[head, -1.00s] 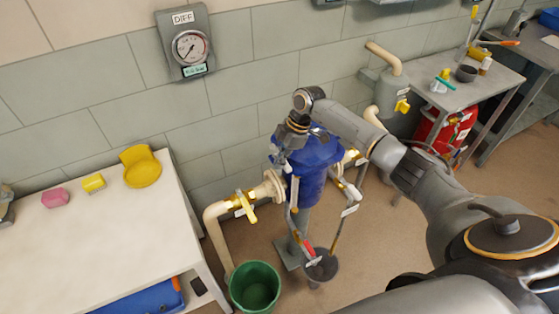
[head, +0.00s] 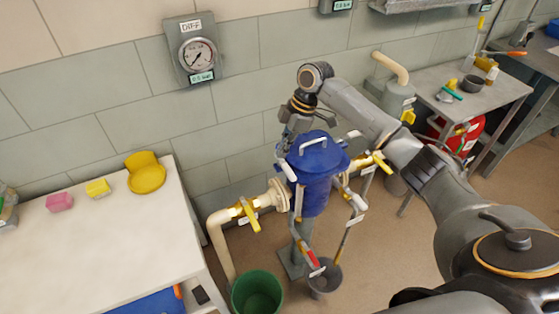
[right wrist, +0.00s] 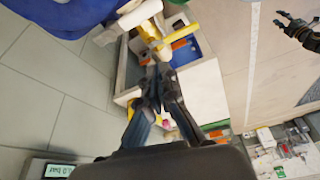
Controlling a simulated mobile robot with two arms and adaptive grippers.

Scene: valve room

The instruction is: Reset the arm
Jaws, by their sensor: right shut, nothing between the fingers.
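My right gripper (head: 283,152) is shut and empty. It hangs beside the upper left edge of the blue vessel (head: 315,178), near the wall; whether they touch is unclear. Its closed fingers also show in the right wrist view (right wrist: 154,82), with part of the blue vessel (right wrist: 62,14) at upper left. The vessel's lid with a pale handle (head: 313,143) is in place. Pipes with yellow-handled valves (head: 249,214) join it on both sides. A dark gripper, apparently my left one (right wrist: 298,30), shows at the upper right of the right wrist view; its jaw state is unclear.
A wall gauge marked DIFF (head: 197,54) hangs above. A white table (head: 110,235) at left holds a yellow holder, a yellow block and a pink block. A green bucket (head: 257,293) and a grey bucket (head: 324,279) stand on the floor. A grey bench (head: 485,95) is at right.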

